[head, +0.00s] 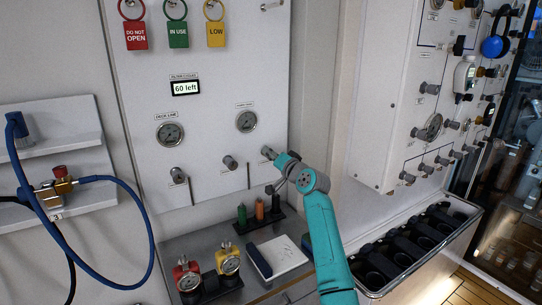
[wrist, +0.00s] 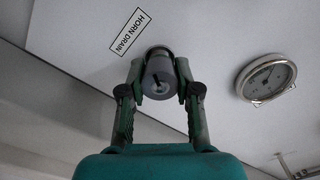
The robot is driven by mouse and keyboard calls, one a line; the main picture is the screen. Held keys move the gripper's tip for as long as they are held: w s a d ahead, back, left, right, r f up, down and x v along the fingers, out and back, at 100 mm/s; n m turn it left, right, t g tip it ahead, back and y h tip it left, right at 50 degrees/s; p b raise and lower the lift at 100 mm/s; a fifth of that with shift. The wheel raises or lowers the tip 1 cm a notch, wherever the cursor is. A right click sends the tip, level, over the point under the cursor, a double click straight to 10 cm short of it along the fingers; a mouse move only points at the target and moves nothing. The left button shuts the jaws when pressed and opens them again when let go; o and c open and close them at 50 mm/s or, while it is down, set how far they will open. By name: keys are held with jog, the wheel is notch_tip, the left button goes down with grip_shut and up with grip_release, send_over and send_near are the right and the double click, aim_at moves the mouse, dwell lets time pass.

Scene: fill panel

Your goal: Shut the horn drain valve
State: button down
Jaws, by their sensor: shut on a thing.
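The horn drain valve is a grey round knob (wrist: 159,78) on the white panel, beside the label HORN DRAIN (wrist: 130,31) in the wrist view. A dark slot shows on its end face. My gripper (wrist: 160,88) has one finger on each side of the knob and is shut on it. In the head view my gripper (head: 280,166) reaches the lower right of the panel (head: 215,60), where the knob (head: 268,153) shows just past the fingers. My gripper hides part of the knob there.
Two gauges (head: 170,133) (head: 247,121) and two more knobs (head: 177,173) (head: 230,162) are on the same panel. Below is a bench with a clipboard (head: 283,254) and two small regulators (head: 229,262). A side panel (head: 390,110) with many valves stands close on the right, above a tray (head: 412,250).

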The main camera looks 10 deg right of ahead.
jog(key=m, duration=0.4)
jog(key=shift+d+m, duration=0.1)
jog(key=shift+m, duration=0.2)
jog(key=m, duration=0.3)
jog(key=shift+f+m, duration=0.1)
jog(key=shift+m, duration=0.3)
jog(key=m, duration=0.4)
jog(key=shift+f, duration=0.1)
jog(key=m, duration=1)
jog(key=shift+f, duration=0.15)
jog(key=m, duration=0.7)
jog(key=shift+a, duration=0.2)
jog(key=shift+m, duration=0.3)
